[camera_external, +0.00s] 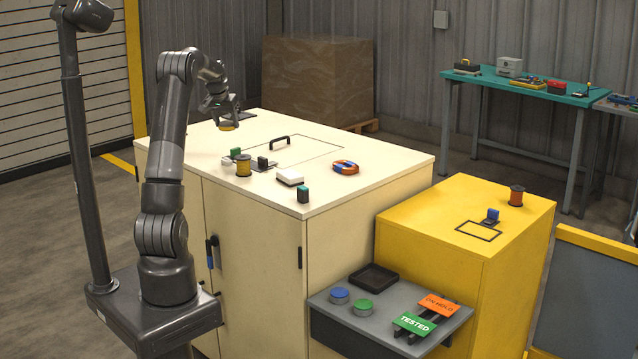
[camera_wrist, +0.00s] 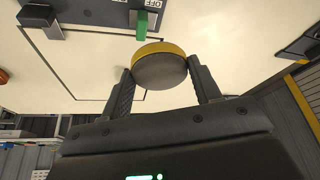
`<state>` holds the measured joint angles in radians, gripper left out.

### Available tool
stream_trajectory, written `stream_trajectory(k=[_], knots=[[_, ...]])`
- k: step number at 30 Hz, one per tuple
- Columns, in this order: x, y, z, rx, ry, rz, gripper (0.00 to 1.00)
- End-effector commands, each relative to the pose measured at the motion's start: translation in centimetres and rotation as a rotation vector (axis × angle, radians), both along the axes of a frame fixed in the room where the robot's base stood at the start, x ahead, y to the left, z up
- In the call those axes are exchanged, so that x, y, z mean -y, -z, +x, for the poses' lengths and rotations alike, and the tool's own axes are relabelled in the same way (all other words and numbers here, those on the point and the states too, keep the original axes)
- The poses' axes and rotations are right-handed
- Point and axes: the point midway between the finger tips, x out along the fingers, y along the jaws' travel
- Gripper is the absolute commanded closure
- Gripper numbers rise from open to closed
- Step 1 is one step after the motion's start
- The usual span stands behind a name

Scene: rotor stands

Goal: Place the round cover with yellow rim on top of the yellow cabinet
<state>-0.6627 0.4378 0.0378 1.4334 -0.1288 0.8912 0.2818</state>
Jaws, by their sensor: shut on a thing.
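The round cover with a yellow rim (camera_wrist: 160,70) is between my fingertips in the wrist view, with its grey face toward the camera. In the external view the cover (camera_external: 228,126) hangs under my gripper (camera_external: 226,115), above the far left part of the cream cabinet. My gripper (camera_wrist: 160,82) is shut on the cover's sides. The yellow cabinet (camera_external: 430,218) stands to the right of the cream one and is lower. Its top carries a black outlined square, a small blue-and-black item (camera_external: 490,217) and a red-brown spool (camera_external: 516,195).
A grey shelf (camera_external: 330,308) with buttons and signs sits in front. The yellow top's left part is clear.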

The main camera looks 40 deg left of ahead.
Motion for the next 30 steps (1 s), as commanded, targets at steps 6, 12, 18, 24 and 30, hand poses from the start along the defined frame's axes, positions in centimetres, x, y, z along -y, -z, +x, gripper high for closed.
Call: stream_trajectory(k=[6,12,18,24,30], knots=[[0.0,-0.7,0.0,0.002,0.000,0.002,0.69],[0.0,-4.0,0.1,0.004,-0.001,0.004,0.69],[2.0,-5.1,1.8,0.000,0.025,0.000,0.69],[5.9,-5.0,5.0,-0.003,0.066,-0.002,0.69],[13.1,-5.1,9.8,-0.005,0.137,-0.006,0.69]])
